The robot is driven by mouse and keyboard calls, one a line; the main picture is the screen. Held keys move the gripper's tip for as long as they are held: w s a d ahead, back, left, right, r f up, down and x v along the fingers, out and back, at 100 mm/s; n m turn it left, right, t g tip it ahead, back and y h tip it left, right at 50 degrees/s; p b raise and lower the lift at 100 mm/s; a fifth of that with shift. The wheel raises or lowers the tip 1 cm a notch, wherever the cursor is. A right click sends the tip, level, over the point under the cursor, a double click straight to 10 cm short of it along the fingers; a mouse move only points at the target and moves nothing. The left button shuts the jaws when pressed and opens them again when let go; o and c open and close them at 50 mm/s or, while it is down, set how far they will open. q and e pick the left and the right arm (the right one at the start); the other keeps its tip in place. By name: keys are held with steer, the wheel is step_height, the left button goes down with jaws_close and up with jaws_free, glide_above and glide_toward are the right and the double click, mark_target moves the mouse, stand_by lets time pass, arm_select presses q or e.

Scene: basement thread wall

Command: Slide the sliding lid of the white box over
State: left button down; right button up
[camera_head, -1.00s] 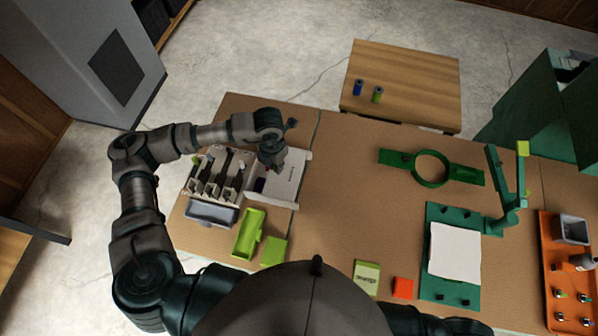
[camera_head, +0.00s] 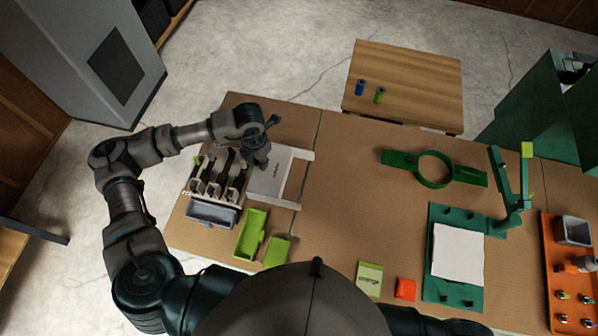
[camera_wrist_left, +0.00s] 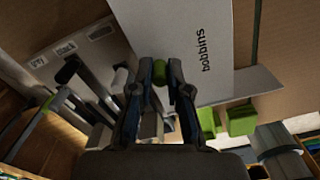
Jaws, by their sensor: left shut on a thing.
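The white box (camera_head: 294,204) stands at the left of the table. Its white sliding lid (camera_head: 270,176) carries dark lettering; in the left wrist view the lid (camera_wrist_left: 185,35) reads "bobbins". The lid covers the part next to the slotted rack, and the rails stick out bare to its right. My left gripper (camera_head: 262,160) is at the lid's left edge, shut. In the left wrist view its fingertips (camera_wrist_left: 160,78) close around a small green piece at that edge; I cannot tell whether it is part of the lid. My right gripper is out of view.
A slotted white rack (camera_head: 214,198) with dark items adjoins the box on the left. A grey tray (camera_head: 212,215), a lime tray (camera_head: 251,233) and a lime block (camera_head: 276,252) lie in front. A green ring holder (camera_head: 435,169) lies right. Table between is clear.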

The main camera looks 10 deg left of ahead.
arm_select(q)
steer(key=c, duration=1.1)
jaws_free()
steer(key=shift+s+f, duration=0.1)
steer(key=shift+d, duration=0.3)
steer(key=shift+r+p, duration=0.3)
steer(key=shift+r, duration=0.3)
steer(key=r+p, duration=0.2)
steer(key=r, duration=0.3)
steer(key=shift+a+p, duration=0.3)
steer(key=shift+p, duration=0.1)
steer(key=shift+d, duration=0.1)
steer(key=shift+d, duration=0.15)
step_height(320, 180, up, 4)
steer(key=shift+r+p, duration=0.1)
steer(key=shift+p, duration=0.85)
